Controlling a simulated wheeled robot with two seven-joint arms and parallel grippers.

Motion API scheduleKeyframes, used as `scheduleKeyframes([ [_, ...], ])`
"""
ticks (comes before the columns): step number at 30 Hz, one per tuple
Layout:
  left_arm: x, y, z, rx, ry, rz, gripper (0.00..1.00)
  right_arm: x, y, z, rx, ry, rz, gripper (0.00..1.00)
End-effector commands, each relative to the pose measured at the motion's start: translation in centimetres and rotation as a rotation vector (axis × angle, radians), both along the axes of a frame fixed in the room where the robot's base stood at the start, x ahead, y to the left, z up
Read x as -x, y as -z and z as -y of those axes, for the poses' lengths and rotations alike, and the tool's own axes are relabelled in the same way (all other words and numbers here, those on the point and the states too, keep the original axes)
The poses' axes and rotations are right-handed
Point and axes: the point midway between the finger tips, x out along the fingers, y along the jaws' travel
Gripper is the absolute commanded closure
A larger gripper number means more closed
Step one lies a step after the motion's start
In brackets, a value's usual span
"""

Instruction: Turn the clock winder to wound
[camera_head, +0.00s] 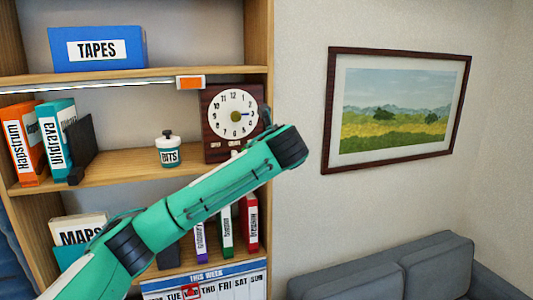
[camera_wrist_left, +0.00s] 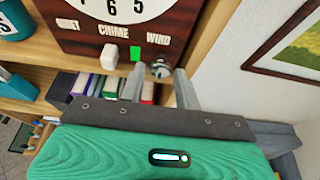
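The clock (camera_head: 213,140) is a dark wooden box with a white dial, standing on the middle shelf at its right end. The winder (camera_wrist_left: 160,68) is a small metallic knob below WIND. My left gripper (camera_wrist_left: 159,75) is open, its two fingers apart on either side of the winder; I cannot tell whether they touch it. In the head view my left arm covers the clock's lower right and hides the fingers. My right gripper is not in view.
A white knob (camera_wrist_left: 109,57) and a green patch (camera_wrist_left: 135,53) sit left of the winder. A BITS jar (camera_head: 169,152) stands left of the clock. Books (camera_head: 251,222) fill the shelf below. A framed picture (camera_head: 326,150) hangs right, above a grey sofa (camera_head: 430,270).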

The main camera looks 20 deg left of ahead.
Motion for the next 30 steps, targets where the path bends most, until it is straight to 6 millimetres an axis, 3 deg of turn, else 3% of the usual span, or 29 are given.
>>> scheduleKeyframes([
  [11,5.9,-2.5,4.1,0.001,0.004,0.008,0.67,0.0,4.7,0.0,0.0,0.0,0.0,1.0],
  [13,6.2,-3.8,4.3,-0.005,0.007,0.011,0.67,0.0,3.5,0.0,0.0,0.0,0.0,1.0],
  [26,7.9,-4.4,5.2,-0.004,0.001,0.006,0.67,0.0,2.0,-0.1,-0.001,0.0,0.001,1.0],
  [30,8.8,-4.3,6.0,-0.001,0.002,0.004,0.67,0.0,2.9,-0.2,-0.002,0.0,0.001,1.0],
])
